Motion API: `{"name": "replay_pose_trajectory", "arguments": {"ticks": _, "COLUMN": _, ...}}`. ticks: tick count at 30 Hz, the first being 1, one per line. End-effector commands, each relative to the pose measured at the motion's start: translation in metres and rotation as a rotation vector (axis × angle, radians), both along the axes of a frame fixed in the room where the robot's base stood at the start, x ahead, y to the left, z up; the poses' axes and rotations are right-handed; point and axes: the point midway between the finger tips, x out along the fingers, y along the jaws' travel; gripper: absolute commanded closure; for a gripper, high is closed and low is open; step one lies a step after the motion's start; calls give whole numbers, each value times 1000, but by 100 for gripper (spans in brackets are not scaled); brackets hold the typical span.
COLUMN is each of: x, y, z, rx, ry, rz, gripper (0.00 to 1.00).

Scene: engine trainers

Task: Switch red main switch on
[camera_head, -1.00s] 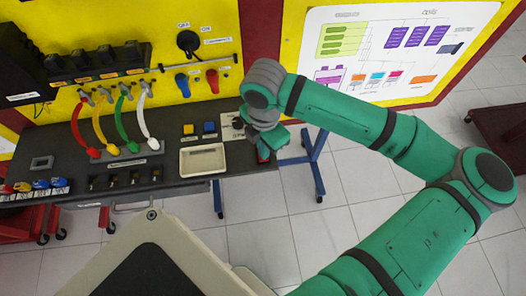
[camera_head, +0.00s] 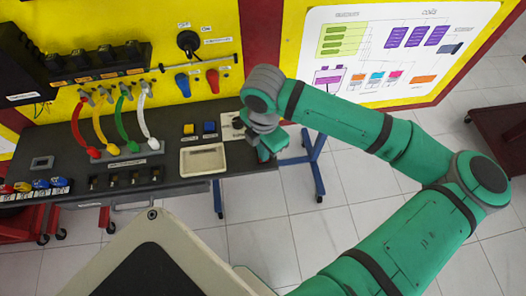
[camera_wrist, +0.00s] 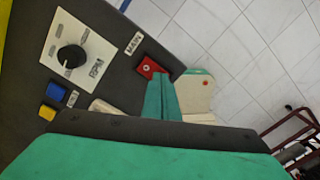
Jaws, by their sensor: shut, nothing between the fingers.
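The red main switch (camera_wrist: 151,67) sits at the edge of the dark console, beside a label reading MAIN (camera_wrist: 133,43) in the wrist view. It has a small white mark on its red face. My gripper (camera_wrist: 161,78) is shut and empty, with its green fingertips at the lower edge of the switch. I cannot tell whether they touch it. In the head view my gripper (camera_head: 268,152) is over the right end of the console, and it and the arm hide the switch.
A black rotary knob (camera_wrist: 71,58) on a white plate, a yellow button (camera_wrist: 47,112) and a blue button (camera_wrist: 55,91) lie near the switch. The console (camera_head: 165,188) also carries a cream tray (camera_head: 202,159) and coloured cables.

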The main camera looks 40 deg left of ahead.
Motion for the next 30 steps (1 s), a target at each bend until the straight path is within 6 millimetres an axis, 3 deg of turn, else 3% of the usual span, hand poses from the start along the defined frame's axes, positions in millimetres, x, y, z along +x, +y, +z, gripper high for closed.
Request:
{"name": "replay_pose_trajectory", "arguments": {"ticks": 8, "x": 0, "y": 0, "z": 1, "rx": 0, "ry": 0, "rz": 0, "gripper": 100}}
{"name": "replay_pose_trajectory", "arguments": {"ticks": 30, "x": 0, "y": 0, "z": 52, "rx": 0, "ry": -1, "rz": -1, "gripper": 100}}
